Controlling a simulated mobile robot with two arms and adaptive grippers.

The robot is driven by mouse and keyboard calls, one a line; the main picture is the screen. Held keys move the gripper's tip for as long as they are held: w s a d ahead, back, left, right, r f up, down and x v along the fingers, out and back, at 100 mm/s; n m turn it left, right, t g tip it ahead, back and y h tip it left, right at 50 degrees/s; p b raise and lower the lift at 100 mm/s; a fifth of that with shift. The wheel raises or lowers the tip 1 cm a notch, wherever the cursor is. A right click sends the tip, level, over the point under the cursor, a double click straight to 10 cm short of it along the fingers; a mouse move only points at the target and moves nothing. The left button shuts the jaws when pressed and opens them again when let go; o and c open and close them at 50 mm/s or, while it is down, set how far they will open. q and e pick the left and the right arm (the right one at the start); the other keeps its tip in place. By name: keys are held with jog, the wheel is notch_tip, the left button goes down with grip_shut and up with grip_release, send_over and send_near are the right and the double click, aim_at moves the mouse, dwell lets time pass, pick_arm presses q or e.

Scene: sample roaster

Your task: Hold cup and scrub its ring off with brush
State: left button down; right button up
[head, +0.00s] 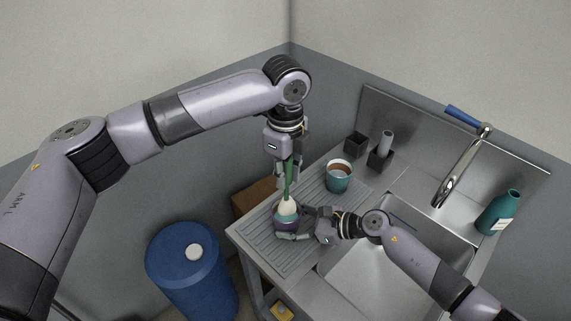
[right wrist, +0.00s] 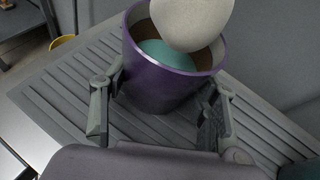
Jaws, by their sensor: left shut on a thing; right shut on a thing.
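A purple cup (head: 288,226) stands upright on the ridged drainboard (head: 262,245). My right gripper (head: 291,235) is shut on it, with one finger on each side of the cup in the right wrist view (right wrist: 160,120). Inside the cup (right wrist: 150,85) I see a brown band on the wall and a teal area lower down. My left gripper (head: 288,172) is shut on the green handle of the brush (head: 289,188), which points down. The pale brush head (right wrist: 192,18) overlaps the cup's mouth at the far side. I cannot tell whether it touches the wall.
A teal cup (head: 339,182) with brown inside stands further back on the drainboard. Behind it are dark holders (head: 379,159). The sink basin (head: 375,270), tap (head: 464,165) and teal bottle (head: 498,212) are to the right. A blue barrel (head: 190,275) stands at the left.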

aim_at(285, 199)
pick_arm(q)
jog(key=shift+f, duration=2.45)
jog(key=shift+s, duration=0.15)
